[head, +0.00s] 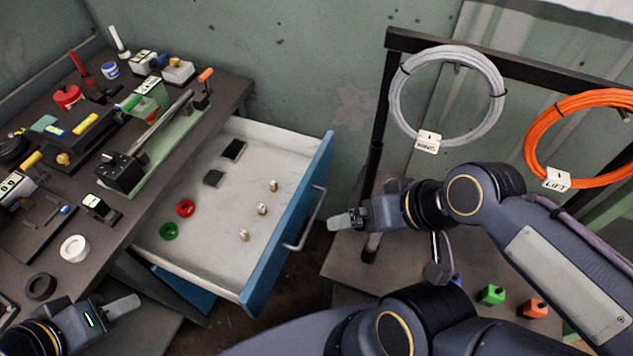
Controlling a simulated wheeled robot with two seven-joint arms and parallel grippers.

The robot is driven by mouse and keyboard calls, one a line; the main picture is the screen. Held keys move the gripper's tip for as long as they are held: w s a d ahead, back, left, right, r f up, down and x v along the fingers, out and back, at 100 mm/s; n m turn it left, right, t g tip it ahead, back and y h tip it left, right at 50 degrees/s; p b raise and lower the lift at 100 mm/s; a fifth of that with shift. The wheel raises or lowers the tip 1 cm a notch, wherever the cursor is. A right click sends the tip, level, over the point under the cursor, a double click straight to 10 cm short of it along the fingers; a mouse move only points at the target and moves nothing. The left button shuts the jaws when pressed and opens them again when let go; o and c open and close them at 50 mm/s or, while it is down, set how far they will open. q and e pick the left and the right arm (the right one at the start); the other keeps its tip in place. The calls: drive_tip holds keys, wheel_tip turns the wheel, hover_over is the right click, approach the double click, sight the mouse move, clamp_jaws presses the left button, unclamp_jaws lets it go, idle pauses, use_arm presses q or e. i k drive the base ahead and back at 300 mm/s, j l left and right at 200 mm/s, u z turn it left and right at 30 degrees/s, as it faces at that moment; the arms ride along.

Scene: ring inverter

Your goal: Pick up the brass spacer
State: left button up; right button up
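Three small upright cylinders stand in the open drawer (222,180): a far one (273,186), a middle one (262,209) and a near one (244,235). They look pale metal with brownish or brass parts, too small to tell which is the brass spacer. A small brass-coloured round piece (63,159) also sits on the bench at left. My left gripper (122,305) is at the lower left, beside the bench edge and apart from the drawer; its finger opening is not clear. My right gripper (343,221) is right of the drawer handle, seen side-on, with no held object visible.
The drawer also holds a red ring (185,208), a green ring (168,231) and two dark squares. Its blue front (283,235) and handle (306,220) stick out. The bench (140,215) is crowded. A cable rack (376,120) stands at right.

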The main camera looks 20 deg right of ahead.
sight(274, 187)
drive_tip(key=z, duration=0.4)
drive_tip(key=j+z, duration=0.55)
drive_tip(key=z, duration=0.15)
drive_tip(key=j+z, duration=0.3)
